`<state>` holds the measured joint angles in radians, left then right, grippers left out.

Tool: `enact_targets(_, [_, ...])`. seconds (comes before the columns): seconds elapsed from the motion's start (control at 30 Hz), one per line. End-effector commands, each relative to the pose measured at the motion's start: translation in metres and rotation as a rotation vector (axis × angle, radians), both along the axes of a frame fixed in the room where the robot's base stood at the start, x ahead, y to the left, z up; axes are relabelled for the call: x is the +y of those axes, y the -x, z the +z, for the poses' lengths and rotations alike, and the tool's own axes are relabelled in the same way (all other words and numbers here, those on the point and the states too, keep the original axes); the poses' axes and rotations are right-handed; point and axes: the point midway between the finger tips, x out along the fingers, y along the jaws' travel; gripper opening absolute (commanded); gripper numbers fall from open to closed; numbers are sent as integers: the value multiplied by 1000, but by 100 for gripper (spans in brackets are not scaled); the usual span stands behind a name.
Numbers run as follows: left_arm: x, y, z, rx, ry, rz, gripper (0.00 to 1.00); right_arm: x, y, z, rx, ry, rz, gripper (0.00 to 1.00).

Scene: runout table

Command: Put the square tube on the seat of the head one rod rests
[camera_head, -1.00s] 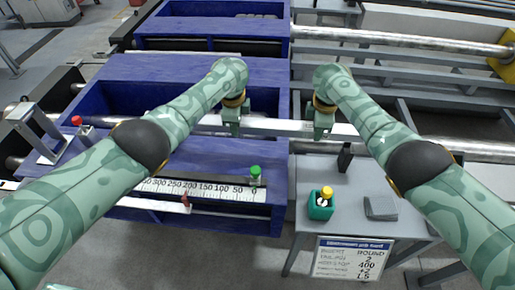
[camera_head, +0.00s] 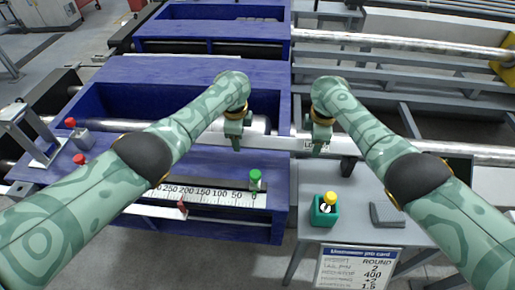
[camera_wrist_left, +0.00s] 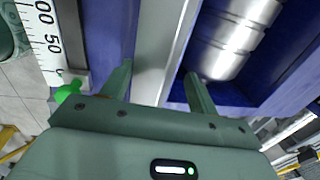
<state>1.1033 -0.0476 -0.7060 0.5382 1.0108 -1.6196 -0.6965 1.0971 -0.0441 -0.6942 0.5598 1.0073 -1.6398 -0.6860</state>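The square tube (camera_head: 275,143) is a long pale grey bar running left to right across the head view, over the front of the blue frame and towards the grey stand. My left gripper (camera_head: 236,142) appears shut on it; in the left wrist view the tube (camera_wrist_left: 162,50) runs between the two fingers (camera_wrist_left: 158,75), close to both. The tube's left part is hidden by my left arm. I cannot tell which support is the head one rod rests.
The blue frame (camera_head: 140,68) holds metal bars. A numbered scale (camera_head: 215,195) with a green knob (camera_head: 255,175) lies in front.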

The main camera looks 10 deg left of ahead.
Motion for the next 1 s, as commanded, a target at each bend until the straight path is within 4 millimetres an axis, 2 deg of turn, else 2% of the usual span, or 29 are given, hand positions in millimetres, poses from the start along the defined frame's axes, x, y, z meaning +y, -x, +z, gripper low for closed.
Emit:
enact_targets(0.03, [1, -1, 0, -2, -2, 0, 63, -1, 0, 0, -1, 2, -1, 58])
enact_targets(0.1, [2, -1, 0, -1, -3, 0, 82, -1, 0, 0, -1, 2, -1, 58])
enact_targets(0.17, [2, 0, 0, -1, -3, 0, 97, -1, -1, 0, -1, 3, -1, 58])
enact_targets(0.43, [2, 0, 0, 0, -4, 2, 97, -2, -1, 1, -2, 4, -2, 58])
enact_targets(0.57, [1, 1, 6, 1, -1, 1, 97, -2, -1, 1, -2, 4, -2, 58])
enact_targets(0.7, [2, 3, 25, -3, -1, -2, 97, -2, -1, 1, -2, 4, -2, 58])
enact_targets(1.0, [0, 12, 94, -3, 1, 0, 97, -2, -1, 1, -2, 4, -2, 58])
